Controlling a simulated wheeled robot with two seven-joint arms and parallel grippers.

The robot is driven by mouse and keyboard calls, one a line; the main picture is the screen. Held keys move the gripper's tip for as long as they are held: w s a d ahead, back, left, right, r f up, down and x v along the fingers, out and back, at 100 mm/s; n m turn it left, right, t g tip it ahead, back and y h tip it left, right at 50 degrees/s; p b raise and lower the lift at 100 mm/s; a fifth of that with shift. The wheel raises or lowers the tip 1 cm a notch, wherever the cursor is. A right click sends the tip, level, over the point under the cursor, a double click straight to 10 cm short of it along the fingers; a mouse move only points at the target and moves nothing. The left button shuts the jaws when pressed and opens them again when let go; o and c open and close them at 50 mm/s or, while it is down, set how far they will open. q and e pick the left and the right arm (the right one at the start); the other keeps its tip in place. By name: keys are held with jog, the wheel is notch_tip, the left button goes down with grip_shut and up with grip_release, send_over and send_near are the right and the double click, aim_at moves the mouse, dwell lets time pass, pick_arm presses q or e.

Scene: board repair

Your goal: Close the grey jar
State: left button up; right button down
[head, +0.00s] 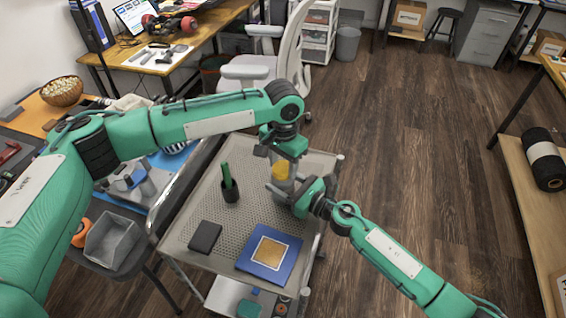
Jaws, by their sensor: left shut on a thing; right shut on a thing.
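The grey jar (281,184) stands on the perforated top of the metal cart, toward its right side. A yellow lid (282,169) shows at the top of the jar; I cannot tell whether it is seated. My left gripper (279,157) comes from above and is shut on the yellow lid, its fingers partly hidden by its own wrist. My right gripper (282,190) reaches in from the lower right and is shut on the jar's body, hiding part of it.
The cart top (195,225) also holds a black cup (230,192) with a green stick, a dark box (205,237) and a blue board with a tan square (269,252). An office chair (285,65) stands behind the cart. Floor to the right is clear.

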pick_arm(q)
jog(key=m, duration=0.5)
jog(key=o, duration=1.1)
jog(key=shift+o, duration=0.2)
notch_tip(320, 180, up, 12)
